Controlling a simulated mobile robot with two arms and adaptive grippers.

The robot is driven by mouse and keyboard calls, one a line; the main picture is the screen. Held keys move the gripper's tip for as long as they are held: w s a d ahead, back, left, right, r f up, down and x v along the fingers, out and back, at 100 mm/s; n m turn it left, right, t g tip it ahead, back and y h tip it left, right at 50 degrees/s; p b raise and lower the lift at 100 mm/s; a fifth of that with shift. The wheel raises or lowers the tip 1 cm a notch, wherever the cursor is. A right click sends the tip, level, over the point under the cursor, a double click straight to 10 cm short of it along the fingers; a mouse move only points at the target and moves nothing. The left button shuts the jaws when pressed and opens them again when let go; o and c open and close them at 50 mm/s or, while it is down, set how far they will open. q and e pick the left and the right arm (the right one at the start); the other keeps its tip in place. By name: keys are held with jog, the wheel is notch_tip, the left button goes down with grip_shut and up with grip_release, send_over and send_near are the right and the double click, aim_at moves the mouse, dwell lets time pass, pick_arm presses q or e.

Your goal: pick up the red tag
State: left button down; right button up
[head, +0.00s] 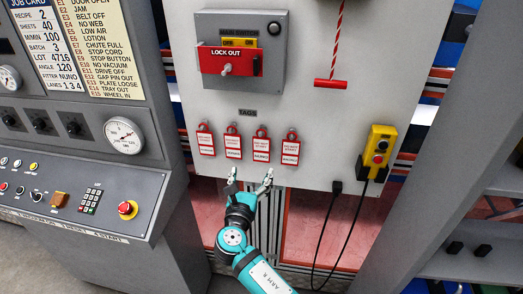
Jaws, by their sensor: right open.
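Several red tags with white labels hang in a row on hooks under the word TAGS on the grey panel. They are the leftmost tag (206,140), the second tag (233,143), the third tag (261,146) and the rightmost tag (290,149). My right gripper (251,182) is open and empty, just below the second and third tags in the picture. Its fingers point up toward the panel, and no tag is between them. I cannot tell how far the fingertips are from the panel. My left gripper is not in view.
Above the tags is a lockout switch box (240,55) with a red plate. A red pull handle (330,84) hangs on a cord at right. A yellow pendant (378,147) with a black cable hangs lower right. A control console (80,150) stands at left.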

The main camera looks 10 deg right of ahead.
jog(key=b, duration=0.3)
send_near(261, 147)
jog(key=x, duration=0.4)
jog(key=shift+w+f, duration=0.2)
jog(key=shift+w, duration=0.4)
jog(key=b+x, duration=0.4)
jog(key=x, duration=0.1)
jog(key=shift+s+d+r, duration=0.1)
jog(key=shift+s+d, duration=0.05)
jog(key=shift+d, duration=0.05)
jog(key=shift+w, duration=0.2)
jog(key=shift+r, duration=0.15)
jog(key=shift+s, duration=0.15)
jog(key=shift+c, duration=0.8)
jog(key=c, duration=0.9)
